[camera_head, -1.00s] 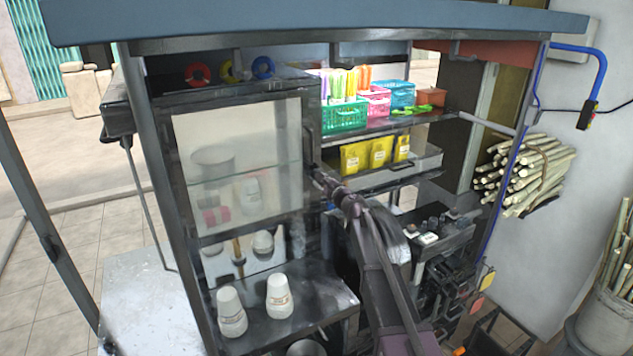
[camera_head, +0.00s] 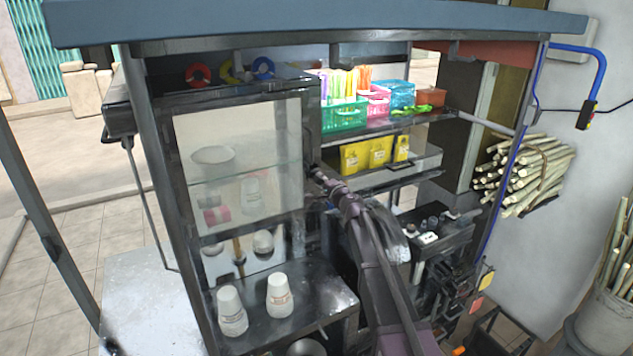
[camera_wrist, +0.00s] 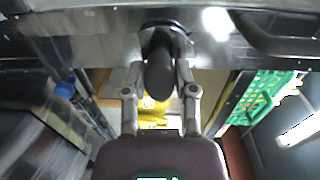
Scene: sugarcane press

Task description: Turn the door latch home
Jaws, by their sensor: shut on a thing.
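The glass-fronted cabinet door (camera_head: 240,150) fills the left of the stall in the head view and looks closed against its frame. The door latch is a dark rounded knob (camera_wrist: 160,68) on the metal door edge in the wrist view. My gripper (camera_wrist: 162,88) is shut on this latch, one finger on each side of it. In the head view my gripper (camera_head: 316,172) reaches the right edge of the door. The latch is too small and covered there to tell its angle.
A dark handle bar (camera_wrist: 272,35) sits beside the latch. Right of the door are shelves with a green basket (camera_head: 345,114) and yellow packets (camera_head: 380,151). White cups (camera_head: 232,311) stand on the counter below the door.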

